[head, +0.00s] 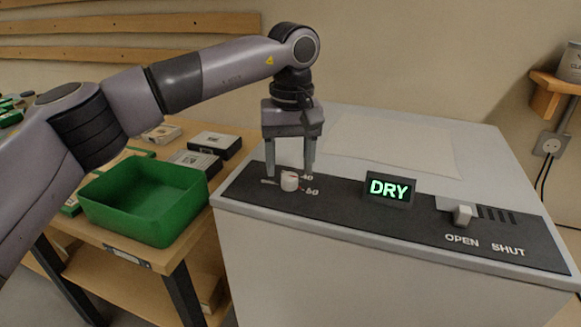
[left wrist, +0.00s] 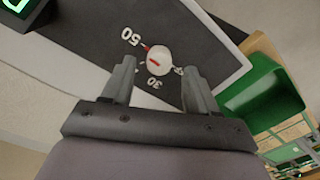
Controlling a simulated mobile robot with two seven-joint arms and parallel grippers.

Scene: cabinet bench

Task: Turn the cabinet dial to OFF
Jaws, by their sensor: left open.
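The cabinet dial (head: 290,181) is a small white knob with a red mark, on the black panel (head: 345,205) on top of the grey cabinet (head: 330,268). My left gripper (head: 295,173) is open and points down just above and behind the dial. In the left wrist view the dial (left wrist: 159,60) shows beyond the open fingertips of the left gripper (left wrist: 160,72), which look apart from it. The dial's red pointer lies near the 50 side. My right gripper is not in view.
A lit display (head: 390,188) reads DRY in the middle of the panel. A white slider (head: 463,214) stands at the right, by OPEN and SHUT. A green bin (head: 145,205) and small boxes (head: 214,145) are on the wooden bench to the left.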

